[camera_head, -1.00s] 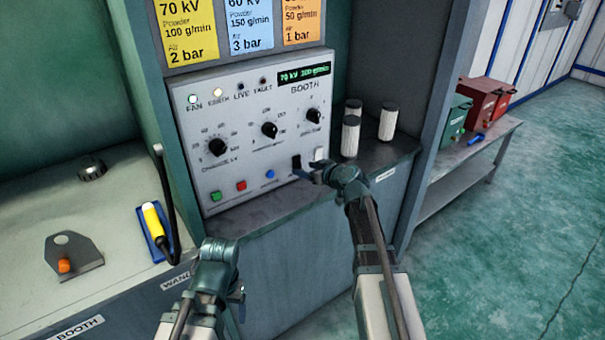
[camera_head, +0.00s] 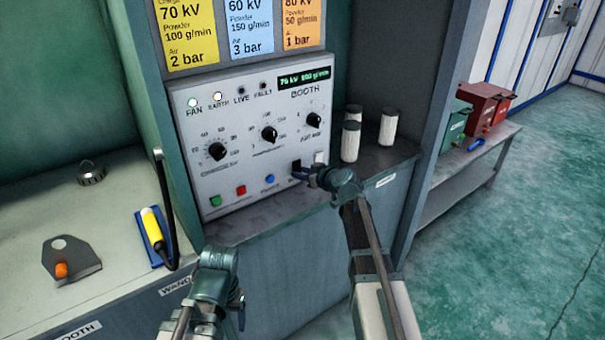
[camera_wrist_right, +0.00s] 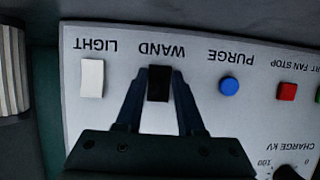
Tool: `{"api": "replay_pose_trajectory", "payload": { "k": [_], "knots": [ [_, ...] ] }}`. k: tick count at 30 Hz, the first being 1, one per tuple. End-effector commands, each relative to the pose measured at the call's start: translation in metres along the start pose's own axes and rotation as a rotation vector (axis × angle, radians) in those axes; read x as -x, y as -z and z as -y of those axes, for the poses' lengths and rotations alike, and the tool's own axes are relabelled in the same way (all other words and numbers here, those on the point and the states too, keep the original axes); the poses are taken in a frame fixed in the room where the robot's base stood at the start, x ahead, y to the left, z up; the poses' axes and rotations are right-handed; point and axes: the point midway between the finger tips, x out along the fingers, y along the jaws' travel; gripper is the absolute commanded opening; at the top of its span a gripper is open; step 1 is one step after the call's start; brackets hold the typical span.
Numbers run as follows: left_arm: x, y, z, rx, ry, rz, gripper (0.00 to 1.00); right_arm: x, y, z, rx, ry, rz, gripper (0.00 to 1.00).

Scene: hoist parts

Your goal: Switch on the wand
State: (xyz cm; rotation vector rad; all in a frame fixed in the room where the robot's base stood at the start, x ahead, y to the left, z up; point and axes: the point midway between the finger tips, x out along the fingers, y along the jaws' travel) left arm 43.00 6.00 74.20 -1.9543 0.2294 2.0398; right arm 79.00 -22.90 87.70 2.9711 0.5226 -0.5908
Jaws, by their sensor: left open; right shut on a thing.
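The black WAND rocker switch (camera_head: 296,166) is at the lower right of the grey booth panel (camera_head: 215,120). In the right wrist view the switch (camera_wrist_right: 159,84) sits between the two blue fingers of my right gripper (camera_wrist_right: 159,88), which is shut on it. In the head view my right gripper (camera_head: 306,175) is at the panel's lower right and partly covers the switch. The yellow wand (camera_head: 152,228) lies in a blue holder on the left bench. My left gripper (camera_head: 219,259) is low, in front of the cabinet, apart from the panel; its fingers are hard to make out.
Beside the switch are the white LIGHT rocker (camera_wrist_right: 92,78) and blue PURGE button (camera_wrist_right: 229,86). FAN and EARTH lamps are lit; LIVE (camera_head: 241,91) and FAULT are dark. White canisters (camera_head: 351,140) stand right of the panel. A metal plate (camera_head: 70,258) lies on the left bench.

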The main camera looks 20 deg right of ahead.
Motion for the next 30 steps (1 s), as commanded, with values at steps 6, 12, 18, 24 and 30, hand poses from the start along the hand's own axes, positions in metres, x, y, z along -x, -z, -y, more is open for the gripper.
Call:
{"api": "replay_pose_trajectory", "payload": {
  "k": [6, 12, 18, 24, 30],
  "knots": [
    [-0.007, 0.0, -0.001, 0.0, 0.0, 0.0, 0.79, -0.001, -0.004, 0.0, 0.0, 0.001, -0.015, 0.0],
    [-0.039, 0.002, -0.004, 0.0, 0.0, 0.0, 0.79, -0.005, -0.012, 0.001, -0.002, 0.003, -0.125, 0.0],
    [-0.06, 0.004, -0.006, 0.0, 0.0, 0.0, 0.79, -0.006, -0.011, 0.001, -0.002, 0.003, -0.225, 0.0],
    [-0.064, 0.004, -0.006, 0.0, 0.0, 0.0, 0.79, -0.005, -0.008, 0.001, -0.001, 0.002, -0.26, 0.0],
    [-0.063, 0.004, -0.006, 0.0, 0.0, 0.0, 0.79, -0.004, -0.007, 0.001, 0.0, 0.002, -0.26, 0.0]
  ]
}}
